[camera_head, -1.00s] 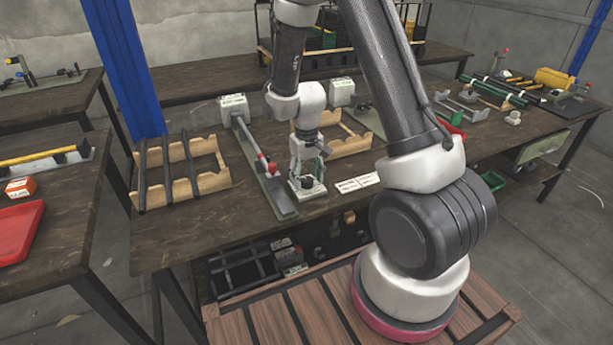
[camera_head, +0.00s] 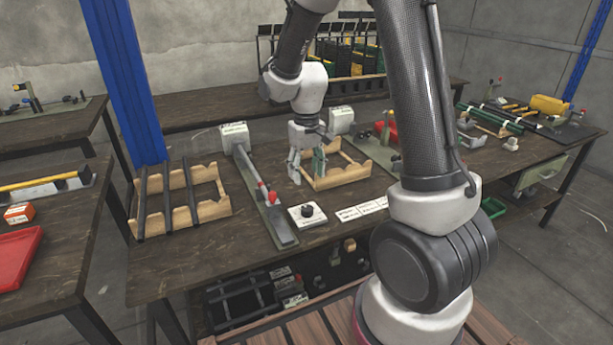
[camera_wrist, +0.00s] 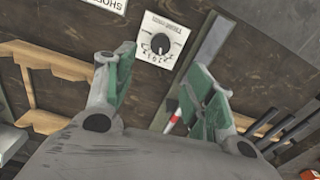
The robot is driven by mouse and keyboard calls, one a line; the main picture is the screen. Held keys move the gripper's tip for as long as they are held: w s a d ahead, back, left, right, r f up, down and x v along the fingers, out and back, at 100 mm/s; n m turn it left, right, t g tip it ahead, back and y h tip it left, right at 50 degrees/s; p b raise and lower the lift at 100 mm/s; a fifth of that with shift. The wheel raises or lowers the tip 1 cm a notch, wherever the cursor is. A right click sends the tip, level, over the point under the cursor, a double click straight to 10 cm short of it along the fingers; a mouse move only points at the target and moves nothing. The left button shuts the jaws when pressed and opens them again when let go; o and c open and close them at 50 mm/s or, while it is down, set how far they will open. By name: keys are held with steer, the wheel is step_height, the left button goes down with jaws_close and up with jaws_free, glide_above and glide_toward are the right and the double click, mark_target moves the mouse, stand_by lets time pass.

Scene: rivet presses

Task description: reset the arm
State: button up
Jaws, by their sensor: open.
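My gripper (camera_head: 307,165) is open and empty, its fingers pointing down above the workbench (camera_head: 345,232). In the wrist view my gripper (camera_wrist: 165,95) shows two spread fingers with green pads and nothing between them. A white plate with a black knob (camera_head: 307,214) lies on the bench below and in front of the gripper, apart from it. The plate with the knob also shows in the wrist view (camera_wrist: 162,40), with a dial marking around the knob. My arm reaches down to the bench from above.
A rivet press with a red-tipped lever (camera_head: 262,190) stands left of the plate. A wooden rack with dark bars (camera_head: 210,210) lies at the left; another wooden rack (camera_head: 345,178) lies behind the gripper. White label cards (camera_head: 362,211) lie right of the plate. A red tray (camera_head: 18,258) is on the left table.

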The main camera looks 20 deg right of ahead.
stand_by(0.3)
steer(key=s+d+r+t, duration=0.2)
steer(key=s+r, duration=0.7)
steer(key=s, duration=0.2)
steer(key=s+d+r+m+t, duration=0.1)
steer(key=s+d+r+t, duration=0.1)
steer(key=s+r, duration=0.8)
steer(key=shift+s+d, duration=0.75)
steer(key=shift+s, duration=0.25)
